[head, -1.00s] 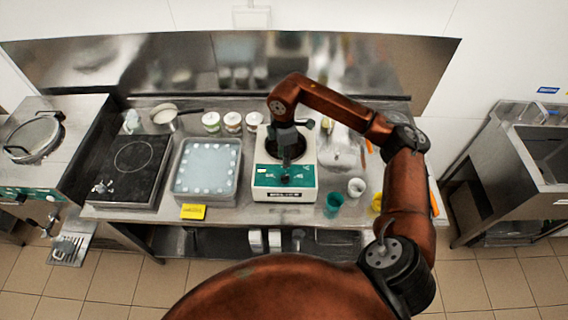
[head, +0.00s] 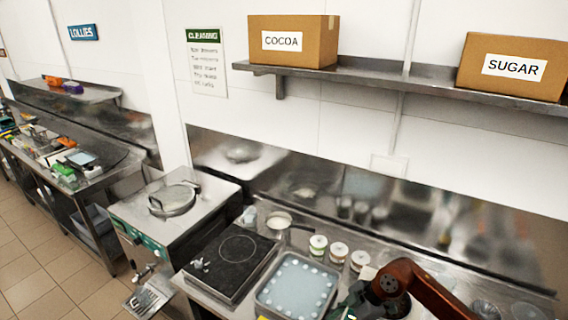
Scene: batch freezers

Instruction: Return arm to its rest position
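My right arm's orange-brown link (head: 432,290) enters at the bottom right of the head view. A dark part of its wrist or gripper (head: 368,303) shows at the bottom edge, right of the tray. The fingertips are cut off or hidden, so whether that gripper is open or shut cannot be told. My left gripper is not in view.
The steel counter holds a tray (head: 262,296) of pale blue liquid with white pieces, a black hob (head: 238,258), a saucepan (head: 279,221) and several lidded jars (head: 318,247). A batch freezer (head: 205,212) stands left. Cocoa (head: 300,60) and sugar (head: 527,82) boxes sit on a high shelf.

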